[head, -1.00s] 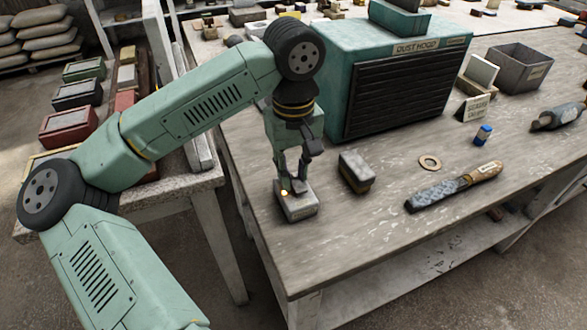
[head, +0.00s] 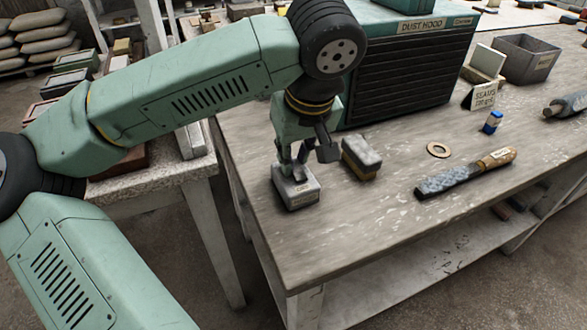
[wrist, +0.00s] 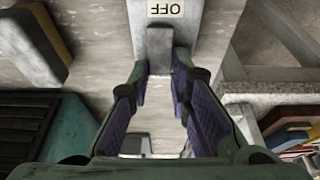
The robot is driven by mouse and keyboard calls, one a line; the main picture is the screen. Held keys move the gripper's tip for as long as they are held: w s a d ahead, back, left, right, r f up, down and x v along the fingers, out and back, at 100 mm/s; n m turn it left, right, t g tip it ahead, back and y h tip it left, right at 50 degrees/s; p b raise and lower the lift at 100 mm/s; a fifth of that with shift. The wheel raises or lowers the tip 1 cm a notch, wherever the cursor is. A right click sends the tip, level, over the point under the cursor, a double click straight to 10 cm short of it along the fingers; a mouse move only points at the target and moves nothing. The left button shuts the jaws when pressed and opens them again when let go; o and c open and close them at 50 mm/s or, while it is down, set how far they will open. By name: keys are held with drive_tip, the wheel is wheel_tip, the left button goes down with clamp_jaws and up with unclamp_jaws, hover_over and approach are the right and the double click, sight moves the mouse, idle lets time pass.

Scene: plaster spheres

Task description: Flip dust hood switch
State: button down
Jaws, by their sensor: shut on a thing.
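The switch box (head: 296,194) is a small grey block near the left front corner of the workbench. In the wrist view its face (wrist: 206,25) carries an OFF label (wrist: 166,9), upside down in the picture. A grey switch lever (wrist: 160,42) stands out between my fingertips. My gripper (head: 298,170) is over the box, and it also shows in the wrist view (wrist: 161,72), shut on the lever. The fingers hide part of the box top. The dust hood (head: 410,70) is a teal cabinet with dark slats, behind the box.
A grey and tan sanding block (head: 361,158) sits close to the right of the switch box. The bench front (head: 380,225) is clear.

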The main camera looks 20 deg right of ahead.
drive_tip(key=shift+s+t, duration=0.1)
drive_tip(key=shift+t, duration=0.3)
drive_tip(key=c, duration=1.5)
unclamp_jaws()
drive_tip(key=v, duration=1.2)
